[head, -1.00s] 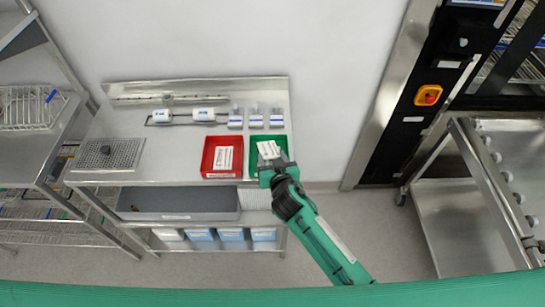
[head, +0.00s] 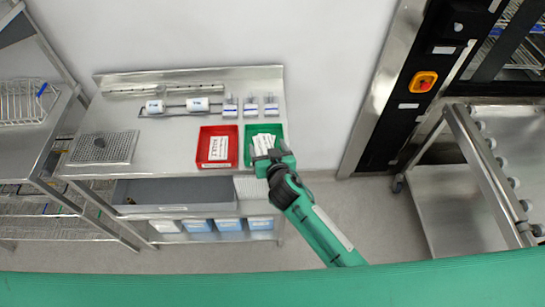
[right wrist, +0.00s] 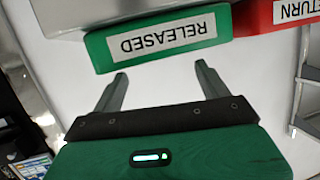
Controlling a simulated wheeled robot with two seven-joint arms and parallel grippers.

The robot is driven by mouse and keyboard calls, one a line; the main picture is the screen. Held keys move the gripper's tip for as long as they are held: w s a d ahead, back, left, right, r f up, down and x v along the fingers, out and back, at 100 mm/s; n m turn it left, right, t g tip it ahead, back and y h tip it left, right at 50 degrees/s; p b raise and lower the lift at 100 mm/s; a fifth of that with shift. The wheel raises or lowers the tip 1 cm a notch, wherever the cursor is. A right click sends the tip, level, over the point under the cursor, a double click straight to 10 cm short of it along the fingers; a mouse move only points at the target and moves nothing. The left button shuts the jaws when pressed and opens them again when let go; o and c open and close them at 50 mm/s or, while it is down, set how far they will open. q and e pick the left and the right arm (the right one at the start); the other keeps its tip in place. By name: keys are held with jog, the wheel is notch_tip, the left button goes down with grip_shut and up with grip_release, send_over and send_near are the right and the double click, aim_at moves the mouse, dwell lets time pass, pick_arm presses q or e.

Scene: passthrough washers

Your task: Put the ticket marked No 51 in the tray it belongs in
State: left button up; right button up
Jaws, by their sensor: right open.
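The green tray (head: 279,132) stands near the front right of the steel table in the head view. The right wrist view shows its front label, RELEASED (right wrist: 167,37). White printed paper (head: 263,143) lies in it, partly hidden by my gripper; its number is too small to read. The red tray (head: 203,147) is to its left and holds a white printed card (head: 218,148), also unreadable. In the right wrist view the red tray (right wrist: 270,18) has a RETURN label. My right gripper (head: 272,158) is at the green tray's front edge, open and empty (right wrist: 162,74). My left gripper is not seen.
White rolls (head: 197,104) and several small blue-and-white blocks (head: 250,106) stand behind the trays. A perforated plate (head: 103,147) lies at the table's left. A grey bin (head: 175,196) sits below. A steel trolley (head: 450,200) stands to the right.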

jog(key=b+v, duration=0.3)
jog(key=v, duration=1)
jog(key=shift+s, duration=0.3)
jog(key=s+d+f+n+g+h, duration=0.1)
jog(key=d+f+g, duration=0.1)
jog(key=f, duration=0.9)
jog(key=s+d+f+n+g, duration=0.1)
jog(key=d+f+g, duration=0.1)
jog(key=f, duration=1)
jog(key=s+d+f+g, duration=0.2)
jog(key=s+d+f, duration=0.15)
jog(key=f, duration=0.45)
jog(key=s+d+f+g, duration=0.15)
jog(key=s+f, duration=0.25)
jog(key=f, duration=0.4)
jog(key=s+d+f+g, duration=0.1)
jog(key=s+d+f, duration=0.3)
jog(key=s, duration=0.5)
jog(key=s+d+f+m+g+h, duration=0.1)
jog(key=s+d+f+g, duration=0.1)
jog(key=s+d+f, duration=0.3)
jog(key=s+d+f+g+h, duration=0.1)
jog(key=s+d+f, duration=0.3)
jog(key=s+f, duration=0.5)
jog(key=s+g, duration=0.1)
jog(key=s, duration=0.5)
jog(key=shift+d+f, duration=0.2)
jog(key=shift+g, duration=0.25)
